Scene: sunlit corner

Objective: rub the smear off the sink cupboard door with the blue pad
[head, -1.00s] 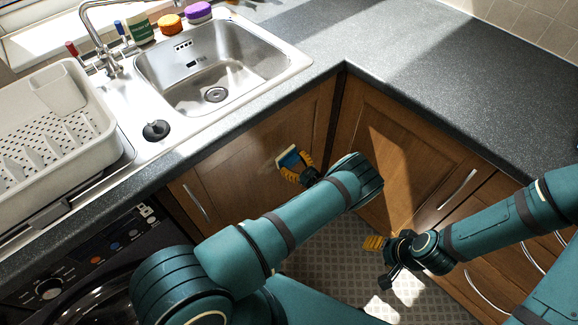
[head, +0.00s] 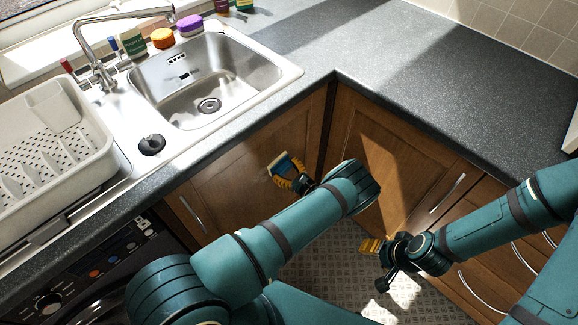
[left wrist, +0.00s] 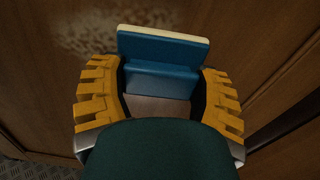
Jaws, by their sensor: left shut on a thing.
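The blue pad (head: 280,166) has a pale face and is gripped by my left gripper (head: 287,178), in front of the brown wooden sink cupboard door (head: 225,175). In the left wrist view the blue pad (left wrist: 160,72) sits between the yellow fingers of my left gripper (left wrist: 160,98), its pale edge facing away. A pale, speckled smear (left wrist: 105,30) shows on the door at upper left, beside and partly behind the pad. I cannot tell whether the pad touches the door. My right gripper (head: 374,260) hangs low at the right with no object visible in it; its opening is unclear.
The steel sink (head: 208,88) and a dish rack (head: 45,150) are above the door. A dark appliance (head: 95,262) stands to its left. Another cupboard (head: 385,165) meets it at the right corner. Checkered floor (head: 335,265) shows below.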

